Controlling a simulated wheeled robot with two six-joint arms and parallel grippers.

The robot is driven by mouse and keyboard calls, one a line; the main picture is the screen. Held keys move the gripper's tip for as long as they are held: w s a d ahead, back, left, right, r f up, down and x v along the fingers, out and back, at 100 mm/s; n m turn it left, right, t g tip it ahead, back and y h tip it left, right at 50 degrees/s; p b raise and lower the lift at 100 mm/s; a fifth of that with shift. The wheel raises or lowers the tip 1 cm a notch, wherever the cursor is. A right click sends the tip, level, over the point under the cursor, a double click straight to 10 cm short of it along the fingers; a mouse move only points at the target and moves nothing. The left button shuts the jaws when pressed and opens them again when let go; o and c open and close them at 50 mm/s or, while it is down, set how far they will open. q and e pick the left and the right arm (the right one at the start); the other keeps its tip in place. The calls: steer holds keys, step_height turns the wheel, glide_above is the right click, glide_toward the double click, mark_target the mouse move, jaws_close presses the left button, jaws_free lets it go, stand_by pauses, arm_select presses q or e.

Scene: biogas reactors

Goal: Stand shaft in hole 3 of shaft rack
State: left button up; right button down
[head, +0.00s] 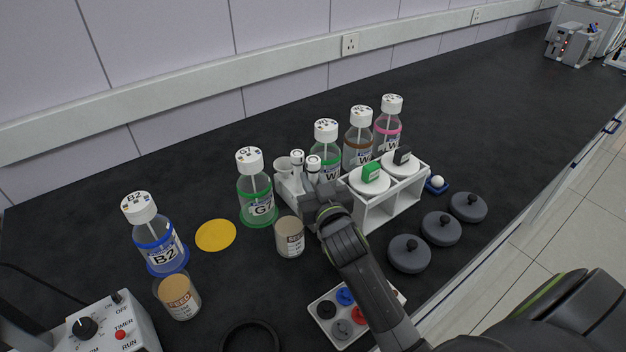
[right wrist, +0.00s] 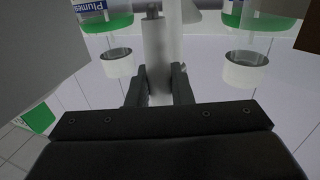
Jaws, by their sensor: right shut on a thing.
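My right gripper (head: 322,196) is in the middle of the head view, at the left end of the white rack group. In the right wrist view, its two dark fingers (right wrist: 160,88) are shut on the pale grey shaft (right wrist: 160,50), which looks upright. A white holder (head: 289,196), seemingly the shaft rack, stands just left of the gripper, with white-capped upright pieces in or beside it. The gripper partly hides this area, so I cannot tell which hole is which, or whether the shaft's lower end is in one. My left gripper is not in view.
Several W bottles stand behind. A white rack (head: 378,212) with green- and black-tagged lids is to the right. Dark round lids (head: 408,254) lie further right. Bottle B2 (head: 160,245) is far left.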

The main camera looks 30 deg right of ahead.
steer(key=shift+f+b, duration=0.85)
steer(key=shift+f, duration=0.35)
stand_by(2.5)
steer(key=c, duration=1.2)
jaws_free()
steer(key=s+a, duration=0.1)
steer(key=s, duration=0.6)
steer(key=shift+s+b, duration=0.25)
steer(key=shift+b, duration=0.1)
steer(key=shift+a, duration=0.1)
step_height(320, 180, up, 6)
steer(key=p, duration=0.6)
steer(key=shift+r, duration=0.1)
